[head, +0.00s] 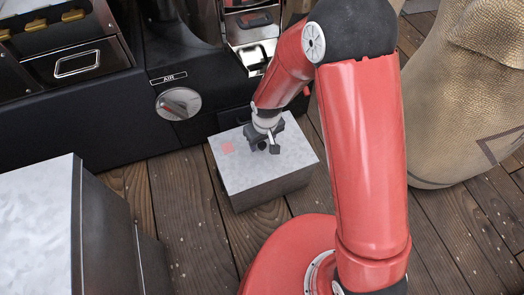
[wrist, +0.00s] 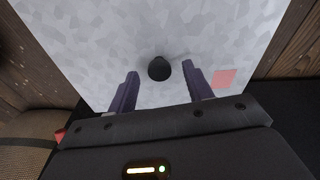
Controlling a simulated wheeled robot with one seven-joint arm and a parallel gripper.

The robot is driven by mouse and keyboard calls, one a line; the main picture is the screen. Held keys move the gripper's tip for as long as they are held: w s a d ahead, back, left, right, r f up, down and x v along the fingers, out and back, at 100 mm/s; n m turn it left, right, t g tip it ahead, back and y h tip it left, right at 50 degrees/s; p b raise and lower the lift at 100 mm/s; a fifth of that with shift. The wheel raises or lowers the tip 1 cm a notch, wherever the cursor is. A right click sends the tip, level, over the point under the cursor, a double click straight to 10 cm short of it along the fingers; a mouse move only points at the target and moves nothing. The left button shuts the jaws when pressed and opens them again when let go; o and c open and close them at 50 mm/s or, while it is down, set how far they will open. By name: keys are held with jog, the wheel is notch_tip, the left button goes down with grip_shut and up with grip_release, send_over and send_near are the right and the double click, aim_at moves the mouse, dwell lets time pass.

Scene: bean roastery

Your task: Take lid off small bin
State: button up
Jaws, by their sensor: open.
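The small bin (head: 272,190) is a low dark box on the wooden floor. Its lid (head: 240,176) is a flat, mottled grey-white plate with a pink square near one edge, and it lies on top of the bin. A round black knob (wrist: 159,68) stands on the lid in the wrist view. My gripper (head: 264,149) is above the lid in the head view. In the wrist view my gripper (wrist: 158,80) is open, with a finger on each side of the knob and gaps between. In the head view the knob is largely hidden by my gripper.
A black roasting machine with a round AIR dial (head: 178,103) stands behind the bin. A burlap sack (head: 455,100) stands at the right. A grey-topped cabinet (head: 40,225) is at the lower left. Bare wooden floor (head: 185,205) shows left of the bin.

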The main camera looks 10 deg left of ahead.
jog(key=shift+f, duration=0.45)
grip_shut()
jog(key=shift+r, duration=0.2)
